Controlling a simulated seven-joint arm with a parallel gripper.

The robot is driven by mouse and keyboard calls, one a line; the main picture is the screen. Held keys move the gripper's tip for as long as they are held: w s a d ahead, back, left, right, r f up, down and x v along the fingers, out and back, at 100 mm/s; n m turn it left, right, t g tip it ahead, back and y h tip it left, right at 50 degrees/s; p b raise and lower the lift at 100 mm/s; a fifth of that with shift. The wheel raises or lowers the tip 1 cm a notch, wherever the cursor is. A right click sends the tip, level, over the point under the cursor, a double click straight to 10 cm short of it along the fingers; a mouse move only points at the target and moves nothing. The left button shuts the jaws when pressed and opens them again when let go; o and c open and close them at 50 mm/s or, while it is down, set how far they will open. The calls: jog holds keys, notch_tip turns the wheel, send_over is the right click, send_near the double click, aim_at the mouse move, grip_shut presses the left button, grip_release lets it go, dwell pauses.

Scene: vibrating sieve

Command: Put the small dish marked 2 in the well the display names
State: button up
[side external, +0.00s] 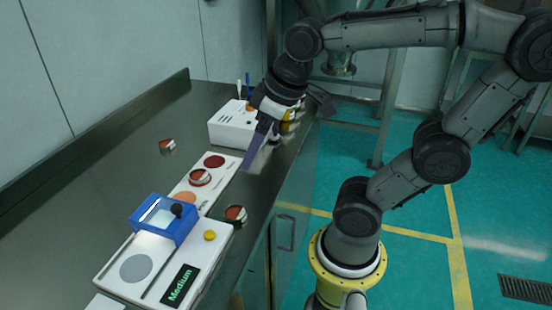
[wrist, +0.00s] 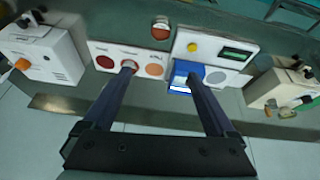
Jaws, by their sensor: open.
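The display (side external: 180,285) reads "Medium" in green; it also shows in the wrist view (wrist: 236,52). The white well plate (side external: 228,172) has a dark red well (side external: 214,161), a middle well and an orange well (side external: 184,198). One small dish (side external: 200,177) sits at the middle well. Another dish (side external: 236,214) stands beside the sieve base, and shows in the wrist view (wrist: 160,28). A third dish (side external: 167,146) stands at the back left. I cannot read their numbers. My gripper (side external: 257,150) is open and empty, raised above the counter's right side.
A blue sieve frame (side external: 150,226) with a black knob sits on the white base (side external: 218,252), which has a yellow button (side external: 210,236) and a grey disc (side external: 136,268). The counter's left side (side external: 100,180) is mostly clear.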

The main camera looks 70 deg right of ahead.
jog(key=shift+m+t, duration=0.4)
jog(key=shift+t, duration=0.1)
jog(key=s, duration=0.1)
jog(key=s+f, duration=0.1)
jog(key=s, duration=0.1)
jog(key=s+a+f, duration=0.1)
jog(key=shift+s, duration=0.2)
dwell(1.7)
